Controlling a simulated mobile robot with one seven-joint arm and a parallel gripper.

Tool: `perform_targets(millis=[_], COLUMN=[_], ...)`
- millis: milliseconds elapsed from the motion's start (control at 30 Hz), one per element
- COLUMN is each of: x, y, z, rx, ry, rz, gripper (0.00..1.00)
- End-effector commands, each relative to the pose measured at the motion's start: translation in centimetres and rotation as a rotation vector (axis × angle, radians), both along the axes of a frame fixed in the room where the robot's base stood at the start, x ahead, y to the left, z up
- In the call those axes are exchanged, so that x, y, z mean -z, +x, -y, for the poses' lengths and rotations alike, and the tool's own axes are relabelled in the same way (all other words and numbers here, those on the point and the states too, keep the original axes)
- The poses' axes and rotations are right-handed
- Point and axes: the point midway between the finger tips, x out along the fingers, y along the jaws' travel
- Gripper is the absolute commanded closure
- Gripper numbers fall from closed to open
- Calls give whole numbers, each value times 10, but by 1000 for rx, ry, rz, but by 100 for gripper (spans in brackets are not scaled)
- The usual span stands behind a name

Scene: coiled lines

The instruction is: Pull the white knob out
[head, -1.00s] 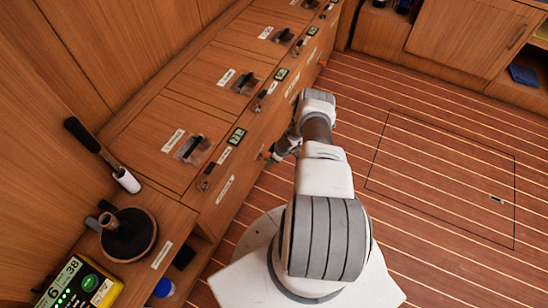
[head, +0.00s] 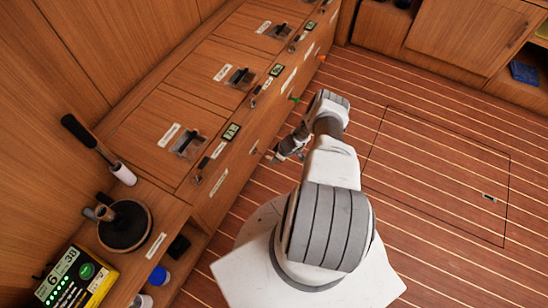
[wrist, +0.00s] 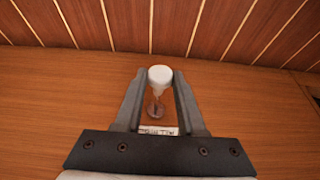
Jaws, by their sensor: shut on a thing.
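The white knob (wrist: 160,76) sits between the two fingertips of my gripper (wrist: 159,73) in the wrist view. My gripper is shut on it. A thin shaft (wrist: 156,104) runs from the knob toward the wooden cabinet front (wrist: 60,90). A small white label (wrist: 158,130) with dark lettering is partly hidden between the fingers. In the head view my gripper (head: 278,154) is beside the cabinet front, a short way out over the floor. The knob cannot be made out there.
A green knob (head: 294,99) and an orange knob (head: 321,58) stick out farther along the front. Latches and small displays line the cabinet top. A yellow device (head: 76,280), a round dark-topped object (head: 125,226) and a white-ended handle (head: 122,174) are at left. The floor at right is clear.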

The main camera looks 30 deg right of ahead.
Motion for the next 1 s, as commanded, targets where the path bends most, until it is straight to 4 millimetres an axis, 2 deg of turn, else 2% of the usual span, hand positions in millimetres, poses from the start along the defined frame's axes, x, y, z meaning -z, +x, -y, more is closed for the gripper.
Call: perform_targets(millis=[33,200,567,767,1000], x=[0,0,-5,-33,-87], y=[0,0,-1,-9,-28], z=[0,0,1,6,18], rx=[-1,-1,1,4,2], ry=[-1,0,1,2,1], rz=[-1,0,1,1,0], gripper=[60,32,32,32,32])
